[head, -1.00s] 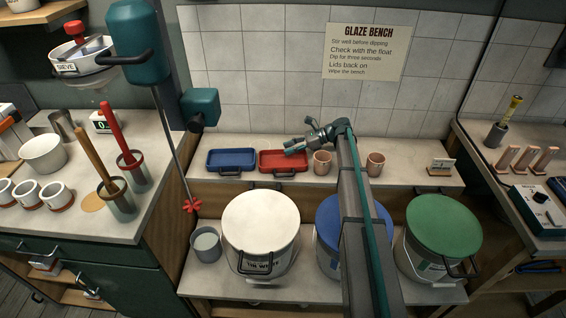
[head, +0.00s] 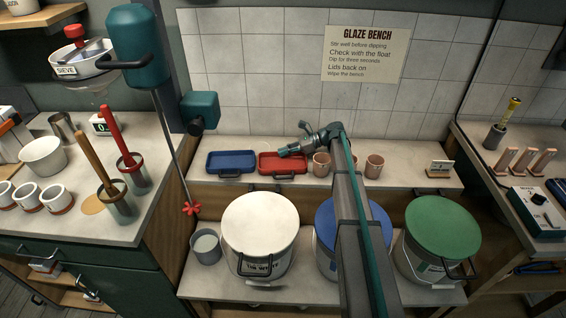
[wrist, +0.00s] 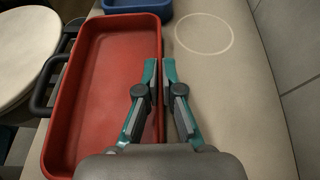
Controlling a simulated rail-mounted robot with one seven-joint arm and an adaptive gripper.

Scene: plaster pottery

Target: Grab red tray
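The red tray (head: 268,170) sits on the bench shelf, with its dark handle toward me. In the wrist view the red tray (wrist: 95,100) fills the left, with the handle on its left side. The fingers look closed on this rim. The tray looks flat and empty.
A blue tray (head: 231,161) stands just left of the red one. Clay cups (head: 322,164) stand to its right. The tiled wall (head: 260,75) is close behind. Lidded buckets, including a white one (head: 260,222), stand below in front.

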